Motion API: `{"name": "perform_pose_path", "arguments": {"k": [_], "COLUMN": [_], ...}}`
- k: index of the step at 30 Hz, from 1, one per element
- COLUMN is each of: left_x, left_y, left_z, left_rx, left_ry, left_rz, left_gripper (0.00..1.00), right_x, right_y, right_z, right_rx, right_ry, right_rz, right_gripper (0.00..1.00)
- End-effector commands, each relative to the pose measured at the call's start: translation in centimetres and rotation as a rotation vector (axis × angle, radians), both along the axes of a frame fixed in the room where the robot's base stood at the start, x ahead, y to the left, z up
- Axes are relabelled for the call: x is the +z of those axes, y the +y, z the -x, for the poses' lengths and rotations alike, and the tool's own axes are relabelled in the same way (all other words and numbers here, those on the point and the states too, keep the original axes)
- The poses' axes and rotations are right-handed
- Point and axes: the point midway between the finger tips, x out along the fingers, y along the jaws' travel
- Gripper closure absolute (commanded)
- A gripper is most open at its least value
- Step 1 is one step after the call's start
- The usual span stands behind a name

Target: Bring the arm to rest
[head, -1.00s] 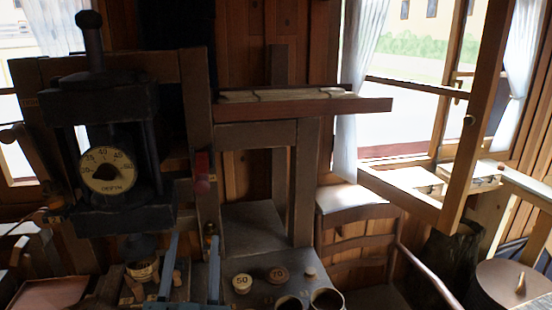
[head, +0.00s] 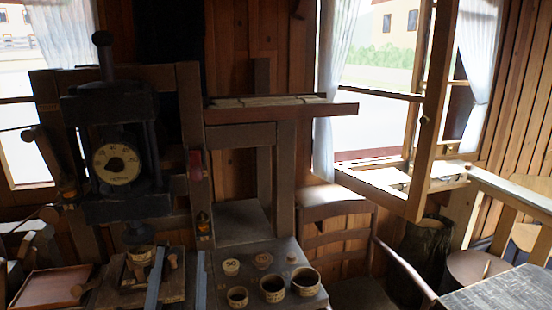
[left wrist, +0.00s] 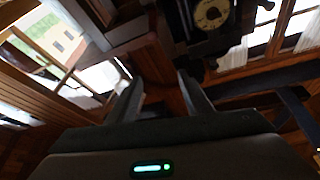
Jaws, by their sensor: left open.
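My left gripper (head: 178,250) shows at the bottom of the head view as two parallel grey-blue fingers. They stand apart, with nothing seen between them. They appear in front of the bench, right of the dark press (head: 118,150) with its round dial. In the left wrist view my left gripper (left wrist: 158,82) also has its two dark fingers apart and empty, with the dial (left wrist: 212,12) beyond them at the top. My right gripper does not show.
Three round pieces, one marked 50 (head: 231,267), lie on the bench behind three cups (head: 273,289). A wooden cup (head: 141,256) stands under the press. A shelf (head: 280,111) juts out above. A chair (head: 340,215) and a grey tabletop (head: 505,293) are at right.

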Motion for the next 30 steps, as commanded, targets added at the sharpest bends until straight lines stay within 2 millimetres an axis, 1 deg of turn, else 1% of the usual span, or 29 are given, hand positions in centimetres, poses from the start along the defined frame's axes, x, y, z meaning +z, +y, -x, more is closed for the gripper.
{"name": "perform_pose_path", "arguments": {"k": [2, 8, 13, 17, 18, 20, 23, 26, 27, 29, 30], "left_x": [-0.2, -2.6, -5.3, -8.2, -9.5, -11.2, -14.9, -19.5, -21.7, -25.2, -27.4], "left_y": [0.1, 0.8, 1.6, 2.3, 2.6, 3.0, 3.7, 4.5, 4.8, 5.3, 5.5], "left_z": [0.0, -0.3, -0.4, -0.3, -0.2, 0.0, 0.7, 2.1, 3.0, 4.7, 6.0], "left_rx": [0.001, 0.009, 0.017, 0.024, 0.027, 0.031, 0.037, 0.043, 0.045, 0.045, 0.043], "left_ry": [0.007, 0.082, 0.166, 0.257, 0.295, 0.349, 0.462, 0.609, 0.681, 0.797, 0.874], "left_rz": [0.001, 0.020, 0.039, 0.057, 0.065, 0.076, 0.096, 0.118, 0.130, 0.144, 0.154], "left_gripper": [0.54, 0.54, 0.54, 0.54, 0.54, 0.54, 0.54, 0.54, 0.54, 0.54, 0.54], "right_x": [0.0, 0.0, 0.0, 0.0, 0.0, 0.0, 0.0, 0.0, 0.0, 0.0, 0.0], "right_y": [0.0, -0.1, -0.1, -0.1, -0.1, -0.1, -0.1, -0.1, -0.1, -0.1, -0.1], "right_z": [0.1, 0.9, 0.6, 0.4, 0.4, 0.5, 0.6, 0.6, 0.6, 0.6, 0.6], "right_rx": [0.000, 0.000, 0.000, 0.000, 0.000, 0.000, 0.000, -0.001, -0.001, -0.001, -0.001], "right_ry": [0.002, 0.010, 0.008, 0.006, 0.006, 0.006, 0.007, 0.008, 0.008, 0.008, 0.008], "right_rz": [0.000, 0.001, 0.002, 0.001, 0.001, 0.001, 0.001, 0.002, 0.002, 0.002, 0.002], "right_gripper": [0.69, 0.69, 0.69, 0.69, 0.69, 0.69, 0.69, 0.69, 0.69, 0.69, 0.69]}}
